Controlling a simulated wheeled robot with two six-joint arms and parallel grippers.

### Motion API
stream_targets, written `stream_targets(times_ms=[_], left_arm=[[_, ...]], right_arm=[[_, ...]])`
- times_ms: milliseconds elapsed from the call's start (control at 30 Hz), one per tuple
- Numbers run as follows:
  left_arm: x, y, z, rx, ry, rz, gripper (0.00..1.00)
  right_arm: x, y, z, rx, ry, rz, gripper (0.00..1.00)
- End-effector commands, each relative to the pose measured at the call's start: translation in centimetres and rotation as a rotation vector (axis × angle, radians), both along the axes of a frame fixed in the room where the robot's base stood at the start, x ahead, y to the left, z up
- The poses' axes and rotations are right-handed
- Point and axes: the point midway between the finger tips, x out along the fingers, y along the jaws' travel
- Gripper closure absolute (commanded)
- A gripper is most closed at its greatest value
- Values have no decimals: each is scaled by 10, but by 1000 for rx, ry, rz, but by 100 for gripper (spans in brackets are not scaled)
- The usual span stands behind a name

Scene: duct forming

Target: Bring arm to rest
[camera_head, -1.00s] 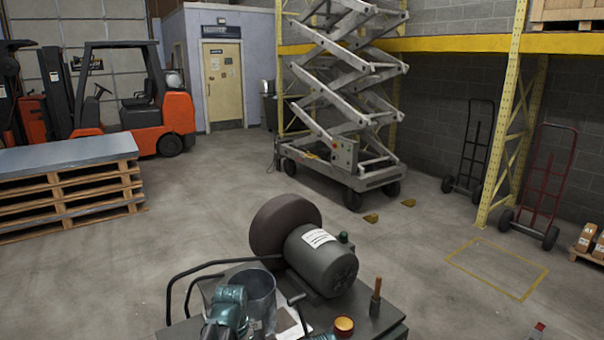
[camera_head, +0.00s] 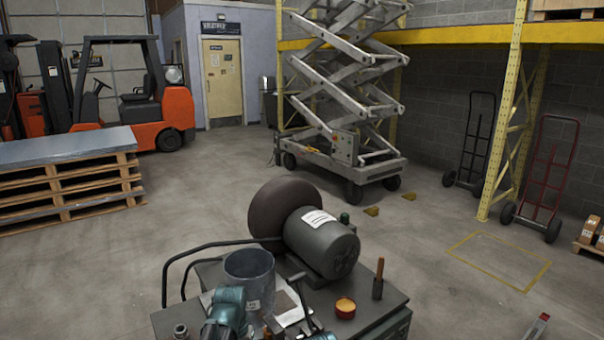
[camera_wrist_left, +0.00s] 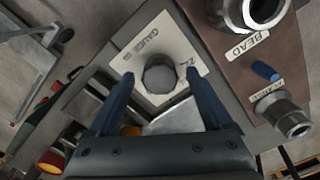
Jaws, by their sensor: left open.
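My left arm shows as a teal link at the bottom of the head view. My left gripper (camera_wrist_left: 160,92) is open in the left wrist view, with its two dark blue fingers apart. Between the fingers, a grey round-topped piece (camera_wrist_left: 160,74) is seen over a white card marked GAUGE (camera_wrist_left: 138,45); I cannot tell how far below the fingers it is. An open grey metal cylinder (camera_head: 250,282) stands on the bench (camera_head: 385,302), beside my left arm. A teal part shows at the bottom edge; my right gripper cannot be made out.
A motor with a dark wheel (camera_head: 322,248) sits at the bench's back. A metal ring (camera_wrist_left: 250,10) and a fitting (camera_wrist_left: 283,113) lie right in the wrist view.

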Motion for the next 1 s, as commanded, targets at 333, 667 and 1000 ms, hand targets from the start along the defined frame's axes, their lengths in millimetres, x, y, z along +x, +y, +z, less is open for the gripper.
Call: stream_targets(times_ms=[333,667,1000], left_arm=[[0,0,0,0,0,280,17],[0,0,0,0,0,359,17],[0,-1,0,-1,1,356,17]], right_arm=[[0,0,0,0,0,0,10],[0,0,0,0,0,0,10],[0,0,1,1,0,-1,10]])
